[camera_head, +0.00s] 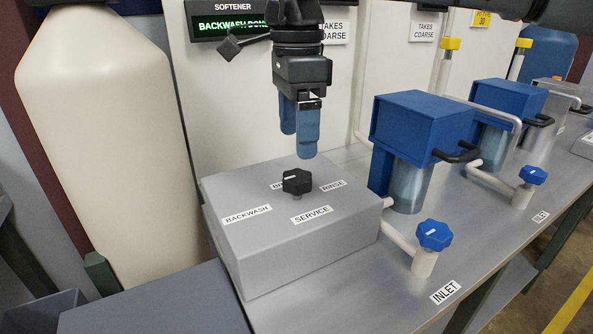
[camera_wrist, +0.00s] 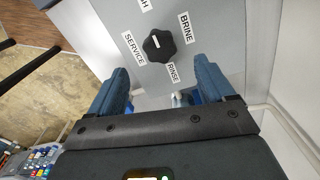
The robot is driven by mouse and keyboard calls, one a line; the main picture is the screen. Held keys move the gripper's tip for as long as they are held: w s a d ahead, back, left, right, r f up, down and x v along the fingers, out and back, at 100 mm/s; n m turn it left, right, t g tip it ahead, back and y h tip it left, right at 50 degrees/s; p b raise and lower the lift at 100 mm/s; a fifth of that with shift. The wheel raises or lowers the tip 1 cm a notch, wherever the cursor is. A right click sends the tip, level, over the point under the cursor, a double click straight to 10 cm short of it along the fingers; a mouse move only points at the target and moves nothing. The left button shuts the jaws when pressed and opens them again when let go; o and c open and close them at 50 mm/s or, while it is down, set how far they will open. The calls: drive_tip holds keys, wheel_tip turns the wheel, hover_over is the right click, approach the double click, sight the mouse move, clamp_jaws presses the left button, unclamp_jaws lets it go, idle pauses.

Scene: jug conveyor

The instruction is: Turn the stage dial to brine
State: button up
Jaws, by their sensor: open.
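The stage dial is a black lobed knob (camera_head: 297,181) with a white mark, on top of a grey box (camera_head: 285,250). It also shows in the wrist view (camera_wrist: 159,47). Labels BACKWASH, BRINE, RINSE and SERVICE surround it; BRINE is partly hidden behind the knob in the head view but clear in the wrist view (camera_wrist: 182,31). The mark seems to lie on the BACKWASH side; its exact direction is hard to tell. My gripper (camera_head: 298,143) is open and empty, fingers pointing down above the dial, apart from it. In the wrist view the dial appears between and beyond the fingers.
A softener screen (camera_head: 238,25) reads BACKWASH DONE, with a black lever below it. A large cream tank (camera_head: 100,140) stands left. Blue housings (camera_head: 420,122), pipes and a blue inlet valve knob (camera_head: 434,235) stand right on the metal bench (camera_head: 350,290).

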sight(297, 175)
wheel_tip(297, 175, down, 8)
drive_tip(key=shift+r, duration=0.25)
drive_tip(key=shift+c, duration=0.2)
drive_tip(key=c, duration=1)
drive_tip(key=shift+m, duration=0.4)
